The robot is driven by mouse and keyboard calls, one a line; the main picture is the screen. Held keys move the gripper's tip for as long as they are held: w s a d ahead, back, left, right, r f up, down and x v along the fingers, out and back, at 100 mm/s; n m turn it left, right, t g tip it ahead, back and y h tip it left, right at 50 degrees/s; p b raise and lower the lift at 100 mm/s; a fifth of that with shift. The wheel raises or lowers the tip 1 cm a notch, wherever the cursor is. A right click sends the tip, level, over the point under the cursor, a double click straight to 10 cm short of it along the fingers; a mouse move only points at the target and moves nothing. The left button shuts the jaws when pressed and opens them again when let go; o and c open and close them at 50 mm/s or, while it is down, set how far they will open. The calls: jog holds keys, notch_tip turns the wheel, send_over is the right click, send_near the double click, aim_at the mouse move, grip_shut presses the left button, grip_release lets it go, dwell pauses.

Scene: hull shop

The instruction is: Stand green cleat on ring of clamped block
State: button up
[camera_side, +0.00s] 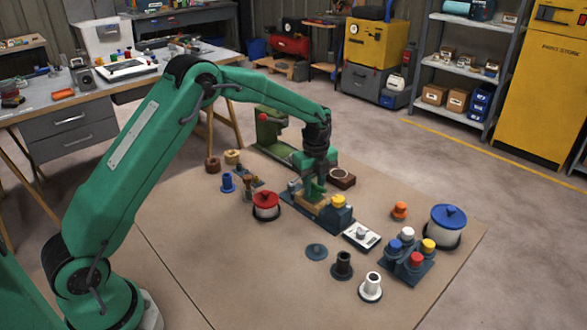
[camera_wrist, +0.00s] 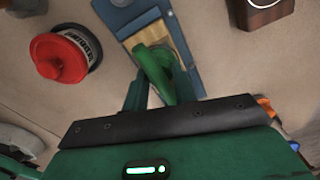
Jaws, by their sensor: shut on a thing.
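The green cleat (camera_wrist: 154,68) is between the two fingers of my gripper (camera_wrist: 160,84) in the wrist view, and the gripper is shut on it. The wooden block (camera_wrist: 168,38) lies just beyond the cleat, set in a blue clamp (camera_wrist: 190,62). In the side view my gripper (camera_side: 313,188) is low over the blue clamp (camera_side: 335,219), and the block (camera_side: 312,200) shows partly behind the fingers. I cannot make out the ring. I cannot tell whether the cleat touches the block.
A red-lidded pot (camera_side: 266,206) stands left of the clamp. A yellow knob (camera_side: 338,201) sits on the clamp's right end, with a white-faced box (camera_side: 361,236) beside it. A brown block (camera_side: 342,179) is behind. A rack of coloured pegs (camera_side: 408,263) stands right.

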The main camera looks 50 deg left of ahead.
aim_at(314, 184)
jog(key=shift+f, duration=0.25)
jog(key=o, duration=0.7)
jog(key=shift+o, duration=0.2)
jog(key=shift+r, duration=0.1)
jog(key=shift+r, duration=5.4)
